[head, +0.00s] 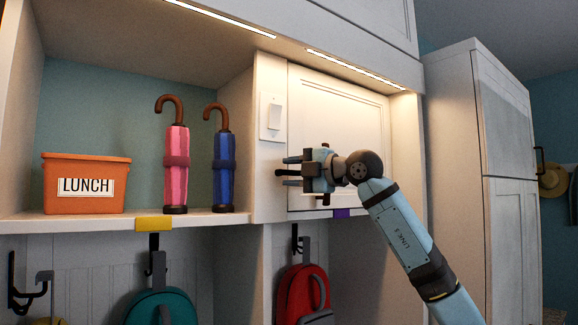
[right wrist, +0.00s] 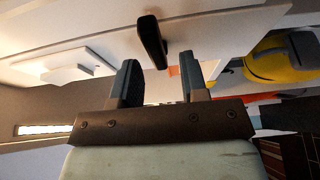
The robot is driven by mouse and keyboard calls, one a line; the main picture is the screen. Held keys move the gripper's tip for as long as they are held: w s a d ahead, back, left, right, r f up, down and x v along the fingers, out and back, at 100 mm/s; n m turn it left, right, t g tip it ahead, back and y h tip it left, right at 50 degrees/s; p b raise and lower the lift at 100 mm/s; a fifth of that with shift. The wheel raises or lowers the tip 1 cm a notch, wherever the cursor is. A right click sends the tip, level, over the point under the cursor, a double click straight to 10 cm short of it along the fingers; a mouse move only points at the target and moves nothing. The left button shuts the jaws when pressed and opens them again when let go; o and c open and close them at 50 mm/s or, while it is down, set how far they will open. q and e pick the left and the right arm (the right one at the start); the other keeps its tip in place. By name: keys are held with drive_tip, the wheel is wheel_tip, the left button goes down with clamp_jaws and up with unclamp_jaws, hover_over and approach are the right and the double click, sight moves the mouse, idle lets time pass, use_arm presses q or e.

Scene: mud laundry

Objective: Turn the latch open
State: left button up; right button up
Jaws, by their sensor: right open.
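The latch (right wrist: 152,40) is a dark bar on the white panel, seen beyond my fingertips in the right wrist view. In the head view it shows as a small dark bar (head: 282,172) at the left edge of the white cabinet door (head: 340,115). My right gripper (head: 291,171) is open, with one finger above and one below the level of the bar. In the right wrist view the bar's near end lies in line with the gap between the fingertips (right wrist: 160,68). Neither finger clearly touches it. My left gripper is not in view.
A white switch plate (head: 271,116) sits just above the latch. Left of it, the shelf holds a blue umbrella (head: 224,165), a pink umbrella (head: 176,185) and an orange LUNCH bin (head: 85,203). A red backpack (head: 300,290) and a teal backpack (head: 160,305) hang below.

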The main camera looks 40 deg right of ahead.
drive_tip(key=shift+w+a, duration=0.2)
drive_tip(key=shift+w, duration=0.25)
clamp_jaws()
